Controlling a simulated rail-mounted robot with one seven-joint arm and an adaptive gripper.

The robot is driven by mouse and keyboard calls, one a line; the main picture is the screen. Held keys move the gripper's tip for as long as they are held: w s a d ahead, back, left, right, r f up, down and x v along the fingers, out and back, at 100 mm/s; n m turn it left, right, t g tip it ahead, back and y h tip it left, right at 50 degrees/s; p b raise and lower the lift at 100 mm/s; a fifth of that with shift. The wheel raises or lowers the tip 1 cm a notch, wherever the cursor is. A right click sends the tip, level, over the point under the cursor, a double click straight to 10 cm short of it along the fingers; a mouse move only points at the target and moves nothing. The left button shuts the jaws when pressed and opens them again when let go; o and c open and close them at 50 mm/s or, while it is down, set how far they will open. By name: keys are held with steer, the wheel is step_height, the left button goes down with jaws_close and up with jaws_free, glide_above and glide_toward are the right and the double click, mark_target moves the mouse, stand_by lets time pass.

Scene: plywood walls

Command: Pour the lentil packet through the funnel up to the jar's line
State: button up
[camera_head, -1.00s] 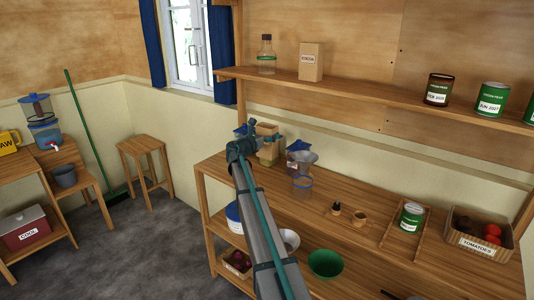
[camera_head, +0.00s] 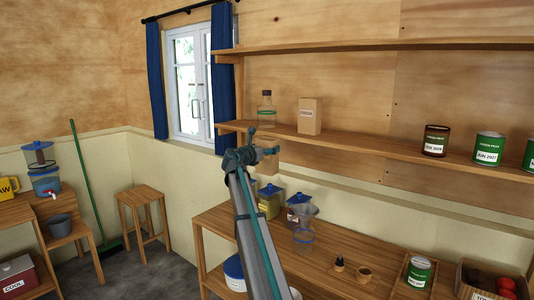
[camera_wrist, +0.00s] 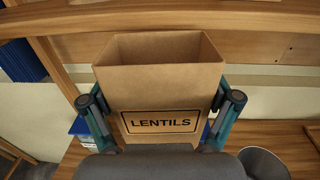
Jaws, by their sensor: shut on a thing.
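My gripper (camera_wrist: 162,108) is shut on the lentil packet (camera_wrist: 160,82), a brown open-topped paper packet labelled LENTILS, with a finger on each side. The packet is upright. The clear jar (camera_head: 302,238) with a blue line stands on the bench, to the right of and below the packet. The grey translucent funnel (camera_head: 304,215) sits at the jar's top.
Canisters with blue lids (camera_head: 270,202) stand behind the jar. A bottle (camera_head: 265,108) and a cocoa packet (camera_head: 310,116) stand on the shelf (camera_head: 350,142) close to the held packet.

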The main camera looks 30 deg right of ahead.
steer(key=shift+r+p, duration=1.45)
steer(key=shift+r, duration=0.8)
steer(key=shift+f, duration=0.1)
steer(key=shift+w+a+n+t+y, duration=0.3)
steer(key=shift+w+n+t, duration=0.15)
steer(key=shift+t, duration=0.15)
steer(key=s+a+f+n+t+y, duration=0.25)
steer(key=a+f+t+y, duration=0.2)
steer(key=a, duration=0.35)
steer(key=s+a+f+n+t+y, duration=0.2)
steer(key=a+f+n+t+y, duration=0.15)
steer(key=a+f, duration=0.4)
steer(key=s+a+f+n+y, duration=0.2)
steer(key=s+a, duration=0.3)
steer(key=a, duration=0.3)
steer(key=s+a+f+n+y, duration=0.2)
steer(key=s+a+f+y, duration=0.1)
steer(key=a, duration=0.5)
steer(key=s+a+f+n+t+y, duration=0.1)
steer(key=s+a+f+n+y, duration=0.1)
steer(key=s+a+f, duration=0.2)
steer(key=s+a, duration=0.3)
steer(key=a, duration=0.2)
steer(key=shift+s+y, duration=0.3)
steer(key=shift+s, duration=0.1)
steer(key=shift+d+r, duration=0.1)
steer(key=shift+r, duration=0.05)
